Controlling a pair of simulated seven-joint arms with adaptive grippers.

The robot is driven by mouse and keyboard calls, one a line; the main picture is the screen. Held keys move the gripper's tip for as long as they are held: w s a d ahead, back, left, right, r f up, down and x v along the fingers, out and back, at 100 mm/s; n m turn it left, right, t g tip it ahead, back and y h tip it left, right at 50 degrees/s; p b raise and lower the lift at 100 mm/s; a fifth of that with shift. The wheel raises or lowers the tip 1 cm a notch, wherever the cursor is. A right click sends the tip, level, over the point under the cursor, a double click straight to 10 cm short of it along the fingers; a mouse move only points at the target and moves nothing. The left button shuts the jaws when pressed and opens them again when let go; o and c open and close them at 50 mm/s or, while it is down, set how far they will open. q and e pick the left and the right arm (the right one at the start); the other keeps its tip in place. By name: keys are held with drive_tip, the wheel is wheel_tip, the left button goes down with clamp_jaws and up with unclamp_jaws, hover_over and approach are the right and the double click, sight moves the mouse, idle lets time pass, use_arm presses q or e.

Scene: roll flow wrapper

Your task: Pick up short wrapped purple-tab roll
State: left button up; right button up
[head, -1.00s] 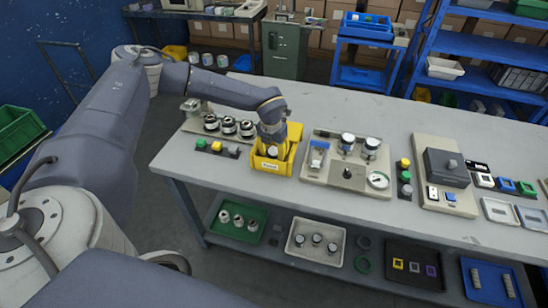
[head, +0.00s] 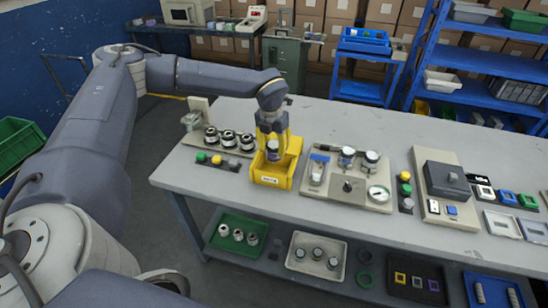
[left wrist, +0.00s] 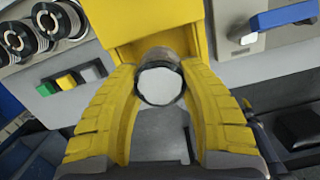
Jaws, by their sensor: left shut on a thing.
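The short roll (head: 273,152) shows as a dark purplish cylinder between the fingertips of my left gripper (head: 272,143) in the head view. In the left wrist view, its round pale end (left wrist: 160,86) with a dark rim sits between the two yellow fingers (left wrist: 160,105), which are shut on its sides. The yellow bin (head: 271,181) stands on the table just below the roll, and its yellow wall (left wrist: 150,25) shows in the left wrist view. The roll is at or just above the bin's opening. No purple tab can be made out clearly. My right gripper is not in view.
Several dark-banded rolls (head: 229,140) stand on a plate left of the bin. A green, yellow and grey button strip (head: 217,161) lies in front of them. A beige panel with a gauge (head: 379,193) is close on the right. The table front (head: 225,183) is clear.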

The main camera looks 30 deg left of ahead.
use_arm(q)
wheel_tip(320, 180, up, 10)
drive_tip(key=shift+f, duration=0.25)
drive_tip(key=w+d+r+n, duration=0.3)
drive_tip(key=w+d, duration=1.1)
drive_tip(key=w, duration=0.2)
drive_tip(key=shift+n, duration=0.7)
drive_tip(key=f, duration=0.6)
drive_tip(key=a+f, duration=0.1)
drive_tip(key=f, duration=1.3)
drive_tip(key=shift+w+a, duration=0.4)
drive_tip(key=shift+f, duration=0.1)
